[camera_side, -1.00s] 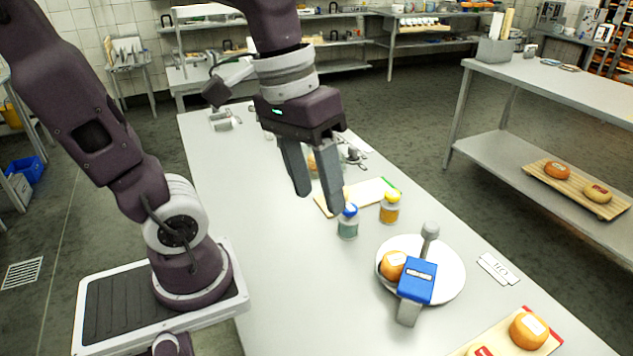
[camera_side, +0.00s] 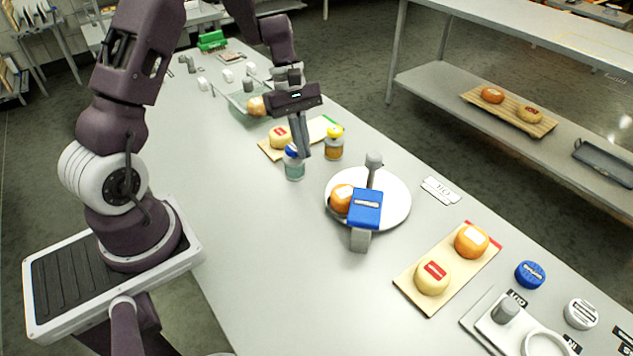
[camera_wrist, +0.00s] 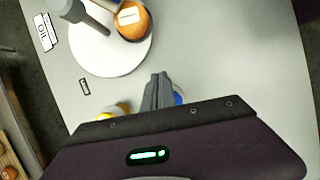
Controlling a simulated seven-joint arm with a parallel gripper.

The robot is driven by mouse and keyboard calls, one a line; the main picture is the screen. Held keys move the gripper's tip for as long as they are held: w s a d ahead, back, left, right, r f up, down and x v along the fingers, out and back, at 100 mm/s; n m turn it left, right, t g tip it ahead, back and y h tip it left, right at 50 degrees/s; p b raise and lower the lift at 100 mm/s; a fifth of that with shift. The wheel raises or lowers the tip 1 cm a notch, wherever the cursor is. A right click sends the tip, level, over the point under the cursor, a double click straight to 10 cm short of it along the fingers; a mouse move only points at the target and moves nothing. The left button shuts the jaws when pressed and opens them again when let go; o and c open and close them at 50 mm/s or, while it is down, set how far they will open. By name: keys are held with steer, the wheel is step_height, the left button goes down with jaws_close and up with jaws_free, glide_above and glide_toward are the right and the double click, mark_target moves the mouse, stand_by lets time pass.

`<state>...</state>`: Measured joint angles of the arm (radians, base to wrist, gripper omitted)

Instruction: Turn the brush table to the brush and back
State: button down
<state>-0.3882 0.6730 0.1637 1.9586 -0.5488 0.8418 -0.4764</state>
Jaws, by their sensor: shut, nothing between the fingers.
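The brush table is a round white plate (camera_side: 395,214) on the bench, also in the wrist view (camera_wrist: 137,58). An orange cheese wheel (camera_side: 341,199) with a pale label sits at its left side; it also shows in the wrist view (camera_wrist: 132,20). The brush (camera_side: 365,208), a blue block on a grey support, reaches over the plate beside the cheese. A grey upright post (camera_side: 373,165) stands at the plate's far side. My gripper (camera_side: 304,156) is shut and empty, pointing down beside the jars, apart from the plate. Its fingers also show in the wrist view (camera_wrist: 160,80).
A blue-lidded jar (camera_side: 294,165) and a yellow-lidded jar (camera_side: 333,144) stand close to my fingers. Behind them is a board with a cheese (camera_side: 279,137). A second board (camera_side: 420,289) holds two cheeses at the front right. Bench left of the plate is clear.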

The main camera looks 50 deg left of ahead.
steer(key=x, duration=0.6)
steer(key=d, duration=0.3)
steer(key=shift+s+d+f, duration=0.15)
steer(key=shift+s+d, duration=0.1)
steer(key=shift+d, duration=0.4)
steer(key=shift+s, duration=0.1)
steer(key=shift+s+d, duration=0.65)
steer(key=shift+d, duration=0.35)
steer(key=shift+s+d, duration=0.2)
steer(key=shift+d, duration=0.35)
steer(key=shift+s+d, duration=0.25)
steer(key=shift+d, duration=0.3)
steer(key=shift+s+d, duration=0.2)
steer(key=shift+d, duration=2.05)
